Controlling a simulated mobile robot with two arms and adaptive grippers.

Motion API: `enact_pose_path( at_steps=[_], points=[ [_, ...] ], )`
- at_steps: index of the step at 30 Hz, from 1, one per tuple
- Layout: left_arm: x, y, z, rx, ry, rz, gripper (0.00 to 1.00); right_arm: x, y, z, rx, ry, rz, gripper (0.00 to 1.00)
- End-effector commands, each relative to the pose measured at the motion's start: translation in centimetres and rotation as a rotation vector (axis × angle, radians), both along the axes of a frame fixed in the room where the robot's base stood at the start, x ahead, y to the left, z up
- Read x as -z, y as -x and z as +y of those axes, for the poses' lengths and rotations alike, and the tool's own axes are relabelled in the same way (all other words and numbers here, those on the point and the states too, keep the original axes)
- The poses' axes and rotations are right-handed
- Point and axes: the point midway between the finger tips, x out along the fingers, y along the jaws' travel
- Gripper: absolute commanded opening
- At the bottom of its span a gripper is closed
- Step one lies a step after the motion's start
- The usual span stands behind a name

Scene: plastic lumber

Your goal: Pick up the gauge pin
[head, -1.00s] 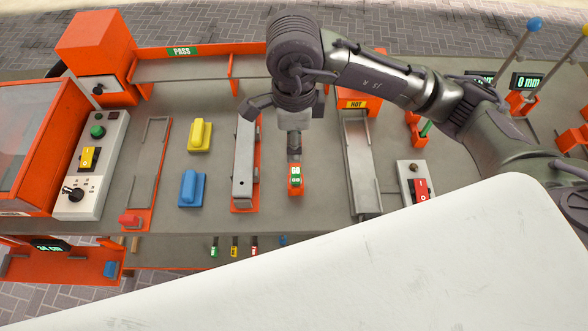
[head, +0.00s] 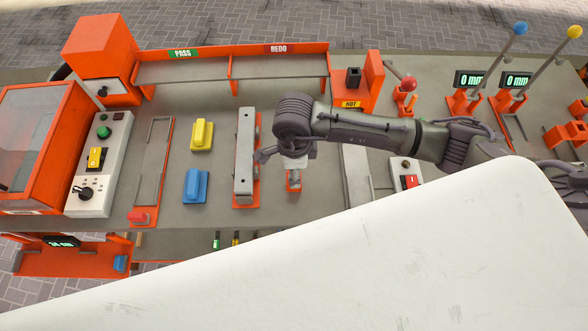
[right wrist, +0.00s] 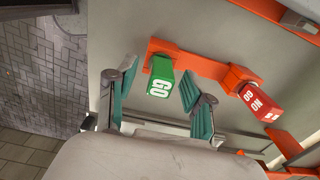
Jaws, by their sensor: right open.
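The gauge pin (right wrist: 205,66) shows in the right wrist view as an orange bar with a green GO block (right wrist: 160,76) at one end and a red NO GO block (right wrist: 260,102) at the other. In the head view a small orange part of it (head: 294,186) shows under my right gripper (head: 285,158), which hides the rest. My right gripper also shows in the right wrist view (right wrist: 158,84). It is open, its teal-padded fingers on either side of the GO block with gaps visible. My left gripper is not in view.
A grey bar on an orange stand (head: 245,155) is close to the left of my right gripper. Yellow (head: 201,134) and blue (head: 195,186) blocks stand farther left. A grey channel (head: 358,180) is to the right. A white panel (head: 330,270) covers the foreground.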

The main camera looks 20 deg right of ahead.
Motion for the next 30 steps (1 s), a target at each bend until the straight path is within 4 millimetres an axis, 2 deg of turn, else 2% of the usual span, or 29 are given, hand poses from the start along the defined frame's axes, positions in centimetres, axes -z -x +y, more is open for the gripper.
enact_pose_path(
  at_steps=[7,16,30],
  points=[
    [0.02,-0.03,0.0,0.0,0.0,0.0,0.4,0.18,-0.02,0.05,-0.001,-0.001,-0.001,0.5],
    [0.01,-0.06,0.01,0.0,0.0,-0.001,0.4,0.14,-0.03,0.05,-0.001,-0.001,-0.001,0.0],
    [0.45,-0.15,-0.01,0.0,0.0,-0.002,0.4,-0.49,-0.1,0.07,0.0,-0.002,-0.004,0.0]
  ],
)
